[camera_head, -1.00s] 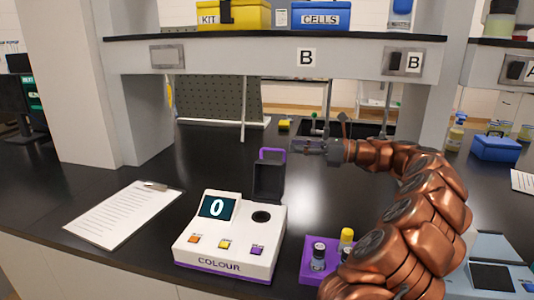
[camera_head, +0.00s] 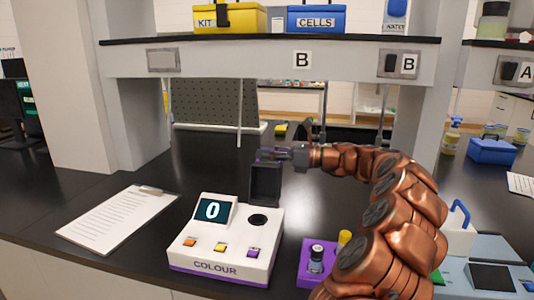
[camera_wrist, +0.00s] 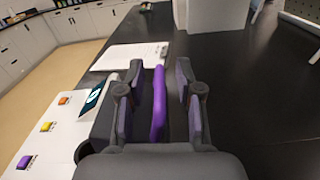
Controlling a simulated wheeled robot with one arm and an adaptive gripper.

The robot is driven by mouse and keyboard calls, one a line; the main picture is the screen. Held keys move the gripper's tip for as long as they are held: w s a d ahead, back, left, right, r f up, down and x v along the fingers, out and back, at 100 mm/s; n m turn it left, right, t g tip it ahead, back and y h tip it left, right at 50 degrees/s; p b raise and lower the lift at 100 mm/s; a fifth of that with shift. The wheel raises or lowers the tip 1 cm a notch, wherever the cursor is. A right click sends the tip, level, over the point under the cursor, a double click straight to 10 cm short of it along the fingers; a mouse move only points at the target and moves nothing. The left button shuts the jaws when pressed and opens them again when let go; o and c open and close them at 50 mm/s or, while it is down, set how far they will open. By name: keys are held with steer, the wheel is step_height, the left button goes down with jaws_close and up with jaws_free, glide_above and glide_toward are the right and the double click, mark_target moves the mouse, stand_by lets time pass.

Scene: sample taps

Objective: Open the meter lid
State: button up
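The white colour meter (camera_head: 222,250) stands on the black bench, its display reading 0. Its dark lid (camera_head: 265,184) stands upright at the back of the meter, and the round well (camera_head: 258,220) is uncovered. My gripper (camera_head: 266,154) is at the top of the lid and hides most of its purple handle there. In the wrist view the purple handle (camera_wrist: 159,105) lies between the two fingers of my gripper (camera_wrist: 158,100). The fingers are apart, with a gap visible on each side of the handle.
A purple rack (camera_head: 305,272) with small vials is right of the meter, partly behind my arm. A clipboard (camera_head: 118,216) lies to the left. The shelf (camera_head: 270,60) hangs above. The bench between clipboard and meter is clear.

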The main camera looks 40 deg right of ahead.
steer(key=shift+a, duration=0.1)
jaws_close()
stand_by(0.7)
